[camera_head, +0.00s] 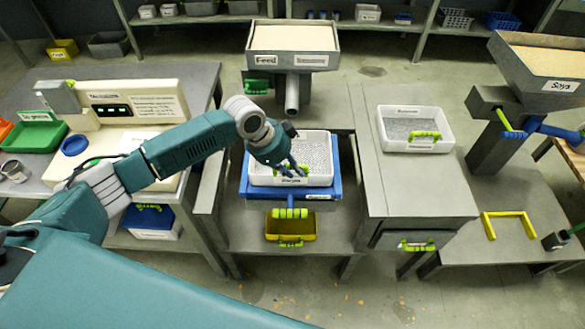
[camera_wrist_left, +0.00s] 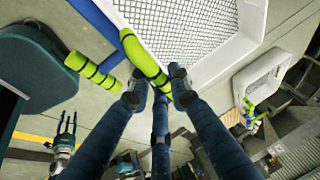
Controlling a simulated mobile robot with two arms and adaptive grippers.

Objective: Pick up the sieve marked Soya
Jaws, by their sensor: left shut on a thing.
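A white sieve (camera_head: 262,172) with a grey mesh sits in a blue frame (camera_head: 334,185) at the centre of the head view. The label on its front is too small to read surely. My left gripper (camera_head: 294,170) is shut on the sieve's lime-green handle. In the left wrist view the fingers (camera_wrist_left: 160,90) close around this handle (camera_wrist_left: 140,52), beside the white rim and mesh (camera_wrist_left: 185,25). The fingers hide part of the handle. My right gripper (camera_wrist_left: 67,124) shows small in the left wrist view, with its fingers apart, away from the sieve.
Another white sieve (camera_head: 394,148) with a green handle lies on the grey bench to the right. A Feed hopper (camera_head: 293,66) and spout stand behind the held sieve. A hopper marked Soya (camera_head: 555,86) stands far right.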

